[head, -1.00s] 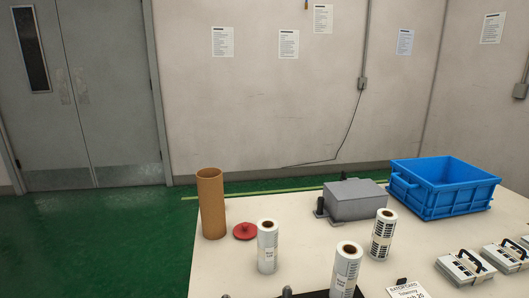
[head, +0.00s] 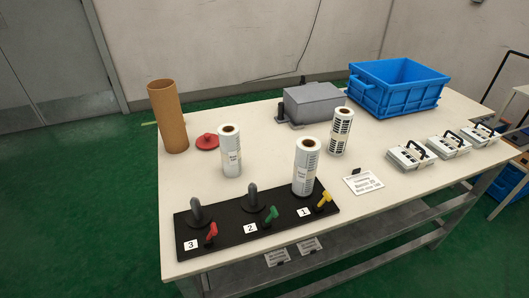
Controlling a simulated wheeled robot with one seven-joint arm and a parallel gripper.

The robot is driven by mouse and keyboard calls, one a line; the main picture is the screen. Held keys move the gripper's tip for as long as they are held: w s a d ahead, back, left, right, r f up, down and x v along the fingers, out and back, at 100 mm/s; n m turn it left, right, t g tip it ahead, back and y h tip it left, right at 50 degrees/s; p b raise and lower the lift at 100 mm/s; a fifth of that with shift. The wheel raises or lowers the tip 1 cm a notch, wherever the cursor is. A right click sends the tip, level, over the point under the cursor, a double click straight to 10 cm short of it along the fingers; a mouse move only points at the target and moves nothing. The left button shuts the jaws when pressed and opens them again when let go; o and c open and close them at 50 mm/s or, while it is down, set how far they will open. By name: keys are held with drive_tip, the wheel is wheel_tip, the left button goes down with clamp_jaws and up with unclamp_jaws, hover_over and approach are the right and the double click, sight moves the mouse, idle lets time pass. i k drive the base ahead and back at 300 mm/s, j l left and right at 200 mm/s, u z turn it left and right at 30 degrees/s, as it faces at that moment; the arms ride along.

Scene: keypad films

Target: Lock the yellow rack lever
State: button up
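The yellow lever (head: 324,201) stands at the right end of a black rack board (head: 232,233) near the table's front edge, beside the label "1". Its handle is tilted up to the right. A white film roll (head: 306,168) stands upright just behind it, at the rack's right position. A green lever (head: 270,215) is beside label "2" and a red lever (head: 211,232) beside label "3". Grey curved posts (head: 264,199) and (head: 198,212) stand behind these two, with no roll there. Whether the yellow lever is locked I cannot tell. My gripper is not in view.
Two more rolls (head: 231,152) and (head: 341,131) stand on the table (head: 265,123). A cardboard tube (head: 168,117), red lid (head: 207,141), grey box (head: 314,103), blue crate (head: 398,88), paper card (head: 363,184) and several keypad cases (head: 411,154) are also there.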

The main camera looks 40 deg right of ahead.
sight(328, 197)
drive_tip(key=k+l+z, duration=0.1)
drive_tip(key=l, duration=0.2)
drive_tip(key=k+l+z, duration=0.25)
drive_tip(key=l, duration=0.35)
drive_tip(key=k+l+z, duration=0.1)
drive_tip(key=l, duration=0.25)
